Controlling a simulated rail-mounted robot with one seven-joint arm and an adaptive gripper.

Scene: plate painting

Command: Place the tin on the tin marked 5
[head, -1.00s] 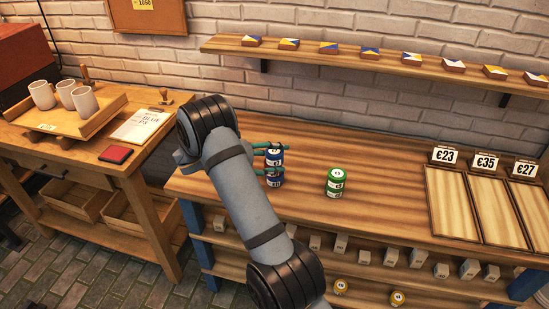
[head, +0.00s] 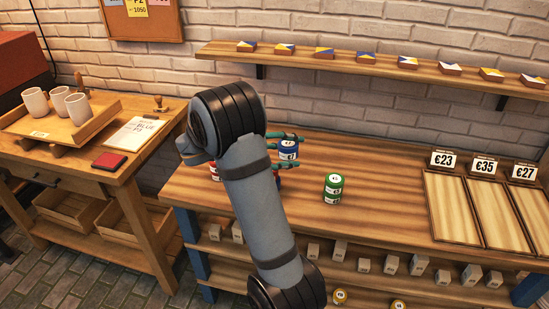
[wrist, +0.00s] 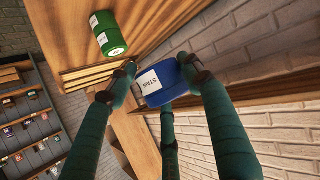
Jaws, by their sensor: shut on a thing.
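A blue tin (head: 288,149) with a white label is between the fingers of my gripper (head: 287,151). In the wrist view the blue tin (wrist: 166,82) is tilted across the picture, with my gripper's (wrist: 160,84) fingers around it. A stack of two green tins (head: 333,188) stands upright on the workbench, right of and apart from my gripper. A green tin (wrist: 108,35) shows in the wrist view. Red tins (head: 215,172) show partly behind my arm. The numbers on the tins are too small to read, so I cannot tell which is marked 5.
The workbench (head: 390,190) is clear between the green tins and the price-marked trays (head: 452,207) at right. A wall shelf (head: 370,64) with small painted blocks runs above. Yellow tins (head: 340,296) and grey blocks sit on the lower shelves. A side table at left holds cups (head: 78,108).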

